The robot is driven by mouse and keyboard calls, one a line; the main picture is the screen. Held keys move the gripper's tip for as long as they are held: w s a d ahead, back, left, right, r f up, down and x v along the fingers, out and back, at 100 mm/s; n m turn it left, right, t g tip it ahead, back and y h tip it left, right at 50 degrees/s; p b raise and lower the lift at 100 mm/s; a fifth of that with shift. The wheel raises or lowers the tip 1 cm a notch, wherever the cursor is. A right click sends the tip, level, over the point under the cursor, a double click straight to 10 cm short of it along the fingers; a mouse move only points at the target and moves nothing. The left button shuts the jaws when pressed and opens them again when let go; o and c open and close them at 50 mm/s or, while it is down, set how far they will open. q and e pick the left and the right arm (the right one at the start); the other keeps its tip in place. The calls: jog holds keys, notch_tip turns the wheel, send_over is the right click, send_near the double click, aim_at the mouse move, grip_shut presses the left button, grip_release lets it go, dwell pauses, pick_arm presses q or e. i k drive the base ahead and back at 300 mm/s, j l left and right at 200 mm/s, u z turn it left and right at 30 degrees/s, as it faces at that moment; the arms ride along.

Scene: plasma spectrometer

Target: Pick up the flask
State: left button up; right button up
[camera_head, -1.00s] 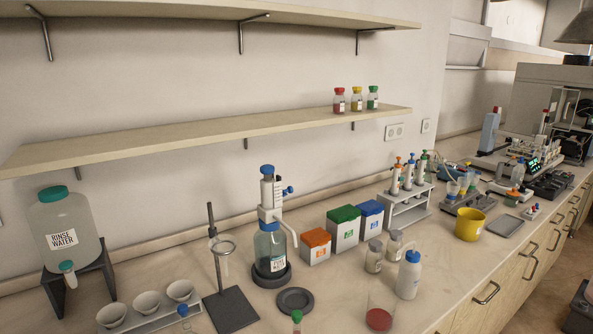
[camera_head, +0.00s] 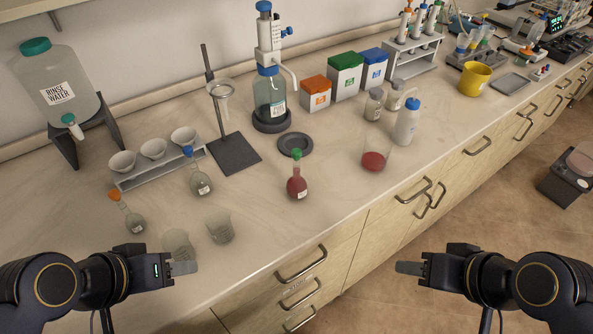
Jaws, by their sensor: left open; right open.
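Three small stoppered flasks stand on the bench. One holds red liquid under a green stopper (camera_head: 297,187), near the front edge. A clear flask with a blue stopper (camera_head: 202,186) stands left of it. A clear flask with an orange stopper (camera_head: 134,223) is further left and looks tilted in the view. My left gripper (camera_head: 184,268) is open and empty at the lower left, near the front of the bench and apart from the flasks. My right gripper (camera_head: 408,268) is open and empty at the lower right, in front of the drawers.
Two empty beakers, one (camera_head: 220,228) beside another (camera_head: 178,246), stand close to my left gripper. A beaker with red liquid (camera_head: 375,160) and a wash bottle (camera_head: 407,122) stand to the right. A funnel stand (camera_head: 236,155) and a bottle dispenser (camera_head: 270,95) stand behind the flasks.

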aim_at(296, 187)
jog(key=l+u, duration=0.1)
jog(key=u, duration=1.2)
jog(key=k+l+u, duration=0.1)
jog(key=l, duration=0.3)
jog(key=k+l+u, duration=0.15)
jog(key=l, duration=0.25)
jog(key=k+l+u, duration=0.1)
jog(key=k+l, duration=0.2)
